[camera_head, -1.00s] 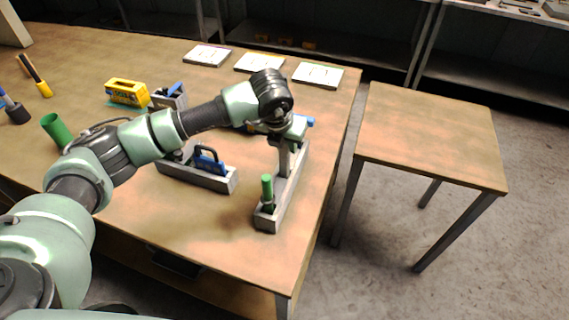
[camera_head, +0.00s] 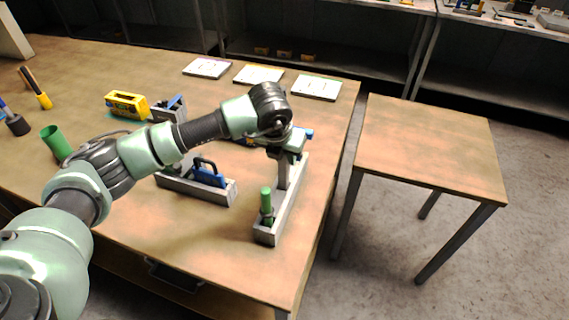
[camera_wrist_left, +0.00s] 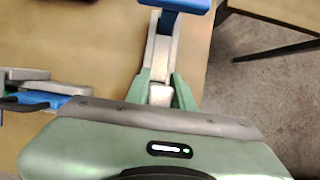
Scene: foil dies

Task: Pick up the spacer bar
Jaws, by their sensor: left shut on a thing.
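My left gripper (camera_head: 283,180) reaches down over a long grey holder (camera_head: 292,205) near the table's right edge. In the left wrist view its two green fingers (camera_wrist_left: 162,92) are shut on a small pale grey piece, seemingly the spacer bar (camera_wrist_left: 160,96). Only the top of this piece shows; its lower part is hidden, and I cannot tell whether it still touches the holder. A green-handled tool (camera_head: 266,202) stands upright at the holder's near end. A blue-topped tool (camera_head: 308,134) stands at its far end, partly behind my gripper. My right gripper is not in view.
A second grey holder with a blue tool (camera_head: 208,176) lies to the left. A yellow box (camera_head: 127,104), a green cup (camera_head: 57,143) and several white plates (camera_head: 258,75) are on the table. A bare side table (camera_head: 430,145) stands to the right across a gap.

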